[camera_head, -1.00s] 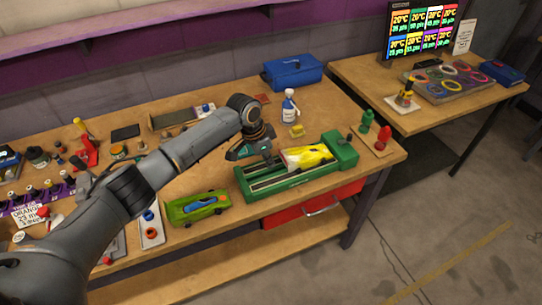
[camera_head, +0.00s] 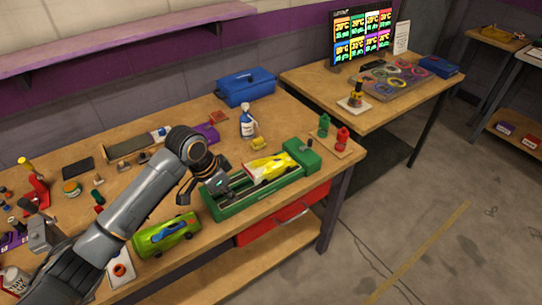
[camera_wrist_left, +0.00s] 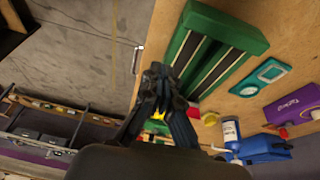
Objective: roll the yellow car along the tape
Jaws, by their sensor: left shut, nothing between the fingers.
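The yellow car (camera_head: 268,167) sits on the right half of a long green track (camera_head: 225,210) on the workbench, against the raised green block at the track's right end. Dark strips with pale edges run along the track; they show clearly in the wrist view (camera_wrist_left: 207,60). My left gripper (camera_head: 222,187) is shut and empty, low over the left part of the track, left of the car. A small gap seems to lie between them, but contact is hard to judge. In the wrist view my fingers (camera_wrist_left: 163,88) hide most of the car. My right gripper is not in view.
A green toy car (camera_head: 166,235) lies in front of the track's left end. A spray bottle (camera_head: 247,122), a yellow block (camera_head: 259,144) and a blue case (camera_head: 246,86) stand behind. Red and green figures (camera_head: 342,138) stand beyond the right end. A red drawer (camera_head: 285,217) hangs below.

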